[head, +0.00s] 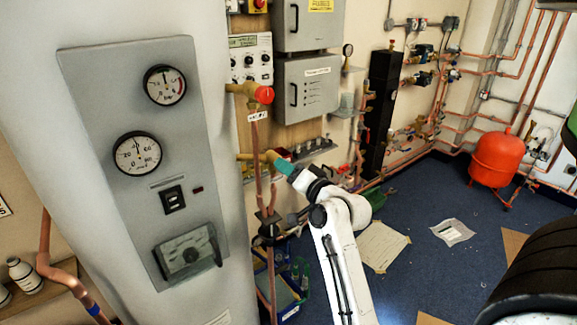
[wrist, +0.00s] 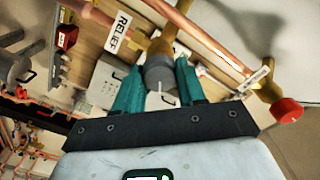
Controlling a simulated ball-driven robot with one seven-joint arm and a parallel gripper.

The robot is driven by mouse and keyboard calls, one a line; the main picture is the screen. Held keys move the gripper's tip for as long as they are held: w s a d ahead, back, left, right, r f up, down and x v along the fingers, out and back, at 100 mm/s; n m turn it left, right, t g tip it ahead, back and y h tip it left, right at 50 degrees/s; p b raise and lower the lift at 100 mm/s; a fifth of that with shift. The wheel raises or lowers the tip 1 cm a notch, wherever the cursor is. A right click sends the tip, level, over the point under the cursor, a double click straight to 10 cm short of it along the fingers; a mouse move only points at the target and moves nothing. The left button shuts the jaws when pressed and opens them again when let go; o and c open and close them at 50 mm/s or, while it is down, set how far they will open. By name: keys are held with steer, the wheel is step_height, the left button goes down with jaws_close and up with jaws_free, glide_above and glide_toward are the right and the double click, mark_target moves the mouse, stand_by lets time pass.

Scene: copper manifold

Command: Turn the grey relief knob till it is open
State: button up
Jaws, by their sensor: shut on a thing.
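The grey relief knob (wrist: 159,77) sits on the end of a brass valve fitting, between the two teal fingers of my gripper (wrist: 158,68) in the wrist view. The fingers are shut on it from both sides. A thin white mark shows on the knob's near face. A "RELIEF" label (wrist: 118,33) is beside it. In the head view my gripper (head: 281,165) is at the end of the lower brass valve (head: 262,157), and its fingers hide the knob. I cannot tell how far the knob is turned.
A red knob (head: 264,95) on another brass valve is above; it is at right in the wrist view (wrist: 287,111). Copper pipes (head: 257,185) run close by the valve. A white cylinder with a gauge panel (head: 150,215) stands at left. A red tank (head: 497,157) stands at far right.

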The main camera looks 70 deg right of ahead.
steer(key=shift+m, duration=0.3)
steer(key=o, duration=1.1)
steer(key=shift+c, duration=0.2)
steer(key=b+v, duration=0.2)
steer(key=v, duration=0.9)
steer(key=shift+w+f, duration=0.1)
